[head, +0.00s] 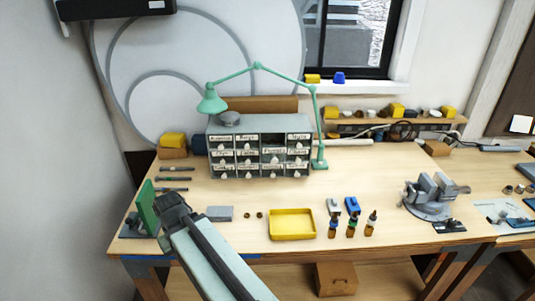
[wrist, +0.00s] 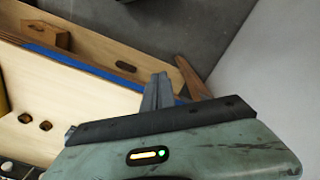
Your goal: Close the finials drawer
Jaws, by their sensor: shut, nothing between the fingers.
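The grey drawer cabinet (head: 309,150) stands at the back of the workbench in the head view, with rows of small labelled drawers and pale knobs. A dark gap shows in its top row, third column, above a labelled front (head: 273,154); I cannot tell whether that drawer is pulled out or its slot is empty. The labels are too small to tell which is the finials drawer. My gripper (head: 172,207) is over the front left of the bench, well apart from the cabinet. In the wrist view its fingers (wrist: 158,92) are together, empty, near the blue-striped bench edge.
A green jointed lamp (head: 318,120) stands at the cabinet's right and arches over it. A yellow tray (head: 292,224), small bottles (head: 351,225) and a grey block (head: 220,213) lie along the front. A green upright panel (head: 147,207) is left of my gripper. Bench between cabinet and tray is clear.

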